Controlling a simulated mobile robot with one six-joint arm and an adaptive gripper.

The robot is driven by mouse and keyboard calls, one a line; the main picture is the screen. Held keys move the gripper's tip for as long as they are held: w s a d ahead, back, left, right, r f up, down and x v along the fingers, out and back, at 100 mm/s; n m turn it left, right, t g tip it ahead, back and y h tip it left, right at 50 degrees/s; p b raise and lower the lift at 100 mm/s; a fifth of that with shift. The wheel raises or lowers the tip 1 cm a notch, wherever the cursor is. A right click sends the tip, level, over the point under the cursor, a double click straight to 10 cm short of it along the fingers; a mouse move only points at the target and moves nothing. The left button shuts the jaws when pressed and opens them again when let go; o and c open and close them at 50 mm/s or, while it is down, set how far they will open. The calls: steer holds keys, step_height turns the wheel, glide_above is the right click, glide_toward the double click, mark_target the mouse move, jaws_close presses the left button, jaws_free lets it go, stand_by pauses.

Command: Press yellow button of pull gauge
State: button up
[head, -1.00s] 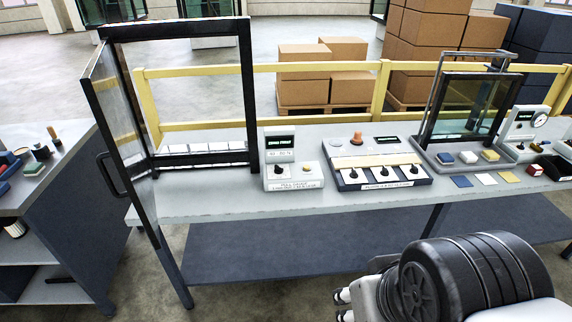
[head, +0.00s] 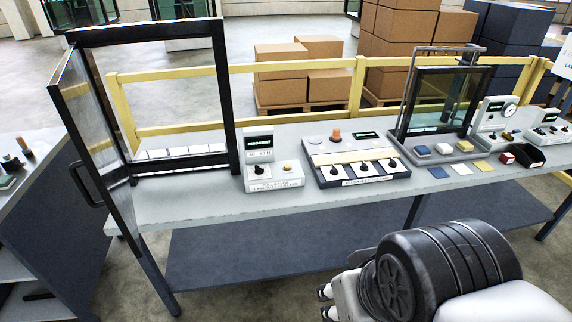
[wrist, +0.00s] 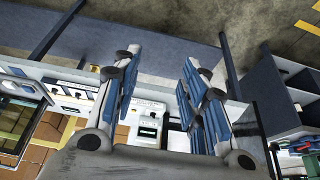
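The likely pull gauge (head: 272,172) is a small pale box with a dark display, standing on the bench between the dark door frame and the panel with several black knobs. Its front label is too small to read surely. On its top are a black knob (head: 259,170) and a small yellow button (head: 287,166) to the right. The box also shows upside down in the wrist view (wrist: 146,127), between and beyond the fingers. My gripper (wrist: 162,68) is open and empty, its blue-padded fingers apart. It is away from the box, touching nothing visible.
An open glass door in a black frame (head: 232,100) stands left of the box. The knob panel (head: 358,172) is close on its right. A glass screen (head: 405,112) and a dial device (head: 494,118) stand farther right. The bench's front strip (head: 210,206) is clear.

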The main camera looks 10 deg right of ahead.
jaws_close()
stand_by(1.5)
